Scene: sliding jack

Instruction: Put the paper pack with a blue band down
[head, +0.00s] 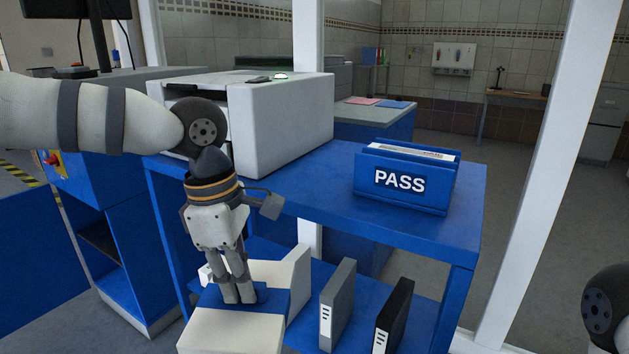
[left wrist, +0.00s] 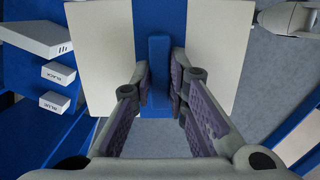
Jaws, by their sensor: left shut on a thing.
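The paper pack (head: 213,331) is white with a blue band (head: 270,299) across it. It is low in front of the blue table in the head view, and its lower edge is cut off. In the left wrist view the pack (left wrist: 216,65) fills the top middle, with a raised blue grip (left wrist: 159,70) on the band. My left gripper (head: 238,292) points down and is shut on the pack at this grip, with a finger on each side (left wrist: 159,88). I cannot tell whether anything touches the pack's underside. My right gripper is out of view.
The blue table (head: 330,205) carries a white printer-like machine (head: 285,125) and a blue PASS tray (head: 405,180). A grey upright box (head: 338,306) and a black one (head: 394,318) stand on its lower shelf. Two small labelled boxes (left wrist: 57,73) show in the left wrist view. White posts flank the table.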

